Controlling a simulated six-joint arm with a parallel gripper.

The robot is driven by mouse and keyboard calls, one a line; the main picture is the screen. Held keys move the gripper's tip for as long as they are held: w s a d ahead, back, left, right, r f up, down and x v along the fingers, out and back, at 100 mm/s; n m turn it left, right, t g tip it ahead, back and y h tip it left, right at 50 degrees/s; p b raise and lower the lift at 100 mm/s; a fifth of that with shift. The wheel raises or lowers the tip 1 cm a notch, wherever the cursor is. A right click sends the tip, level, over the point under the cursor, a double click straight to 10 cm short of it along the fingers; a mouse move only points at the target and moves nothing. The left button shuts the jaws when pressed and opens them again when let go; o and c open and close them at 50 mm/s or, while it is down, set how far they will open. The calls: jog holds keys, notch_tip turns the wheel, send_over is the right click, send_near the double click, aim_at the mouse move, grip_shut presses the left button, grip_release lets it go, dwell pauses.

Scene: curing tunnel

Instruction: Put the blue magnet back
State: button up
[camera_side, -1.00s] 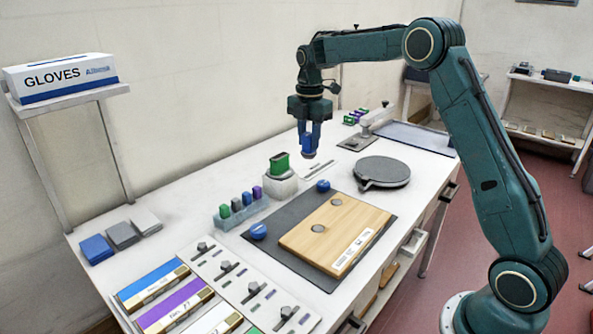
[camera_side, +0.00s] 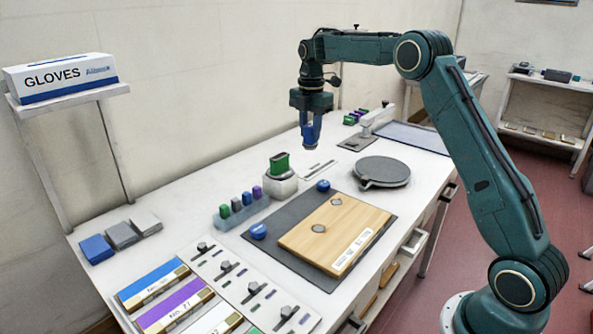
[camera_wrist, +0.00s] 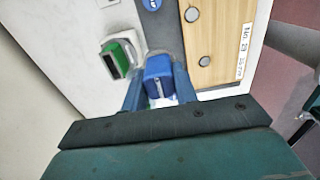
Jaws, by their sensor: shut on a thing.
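My gripper (camera_side: 310,142) is shut on a blue, block-shaped piece that I take for the blue magnet (camera_wrist: 159,75). It holds the piece in the air above the bench, behind the dark mat. In the side view the blue fingers blend with the piece. A green piece (camera_side: 279,162) stands upright in a pale block (camera_side: 282,187) to the lower left of my gripper; it also shows in the wrist view (camera_wrist: 118,59).
A wooden board (camera_side: 345,228) with two grey discs lies on the mat. A light blue rack (camera_side: 232,220) holds several coloured pieces. A round dark plate (camera_side: 382,171) is to the right. A small stand (camera_side: 357,143) and several small green and purple pieces (camera_side: 355,116) are behind.

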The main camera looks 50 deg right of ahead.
aim_at(310, 146)
notch_tip(310, 146, down, 18)
jog(key=shift+r, duration=0.25)
dwell(0.6)
jog(key=shift+f, duration=0.15)
jog(key=o, duration=1.1)
notch_tip(310, 146, up, 12)
jog(key=shift+r, duration=0.1)
jog(key=shift+r, duration=0.15)
dwell(0.5)
